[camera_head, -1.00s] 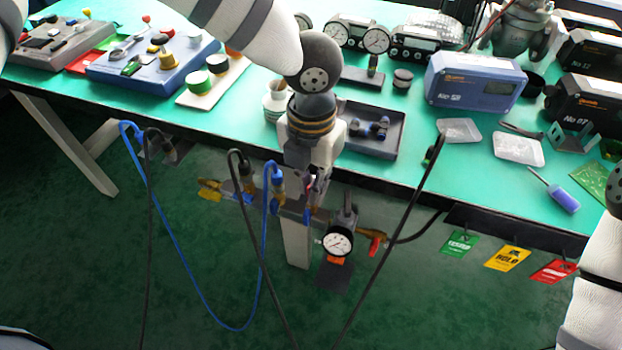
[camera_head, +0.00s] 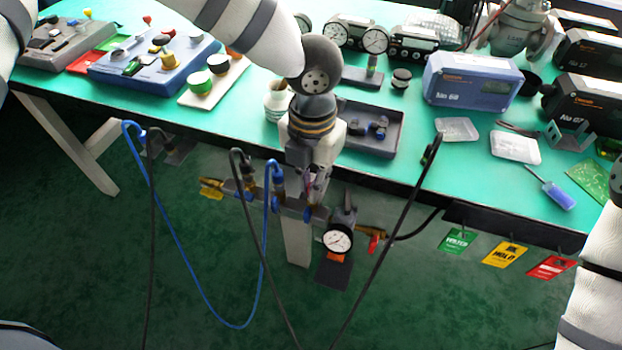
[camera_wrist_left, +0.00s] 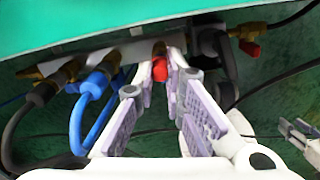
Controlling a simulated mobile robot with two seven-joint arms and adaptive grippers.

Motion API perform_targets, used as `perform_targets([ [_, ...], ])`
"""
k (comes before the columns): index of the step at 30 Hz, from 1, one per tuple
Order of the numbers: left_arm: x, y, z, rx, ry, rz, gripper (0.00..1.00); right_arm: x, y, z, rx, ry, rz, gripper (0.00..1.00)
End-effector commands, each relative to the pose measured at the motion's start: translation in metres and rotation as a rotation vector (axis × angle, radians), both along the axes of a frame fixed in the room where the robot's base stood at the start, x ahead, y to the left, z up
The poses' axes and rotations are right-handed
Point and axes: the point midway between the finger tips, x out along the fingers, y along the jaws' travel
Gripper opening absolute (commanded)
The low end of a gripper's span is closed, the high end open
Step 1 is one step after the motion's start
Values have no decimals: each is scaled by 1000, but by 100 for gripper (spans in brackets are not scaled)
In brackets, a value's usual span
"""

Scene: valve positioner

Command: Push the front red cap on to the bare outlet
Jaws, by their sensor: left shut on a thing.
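The red cap (camera_wrist_left: 160,69) is between the fingertips of my left gripper (camera_wrist_left: 162,68), which is shut on it. A brass stub (camera_wrist_left: 159,48) shows right behind the cap at the grey manifold (camera_wrist_left: 125,53); I cannot tell whether the cap touches it or sits on it. In the head view my left gripper (camera_head: 316,188) is at the manifold below the table's front edge, and its hand hides the cap. At the right of the left wrist view, a grey jaw-like part (camera_wrist_left: 300,138) looks like my right gripper; its opening is unclear.
Blue hoses (camera_wrist_left: 92,92) and dark hoses hang left of the gripper. A pressure gauge (camera_head: 338,240) and a red valve handle (camera_head: 375,243) are to its right. Hanging tags (camera_head: 505,255) line the table's front edge. The green tabletop (camera_head: 270,80) holds trays and instruments.

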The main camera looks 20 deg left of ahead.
Motion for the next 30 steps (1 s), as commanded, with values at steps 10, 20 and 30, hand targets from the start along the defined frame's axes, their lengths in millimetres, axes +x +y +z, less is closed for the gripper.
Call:
perform_targets([
  [10,-1,0,-7,1,4,0,0,-1,0,-1,0,5,0,36],
  [20,-1,0,-12,1,4,0,0,-2,0,-2,0,8,0,36],
  [30,0,0,-13,1,3,0,34,-2,0,-2,0,8,0,36],
])
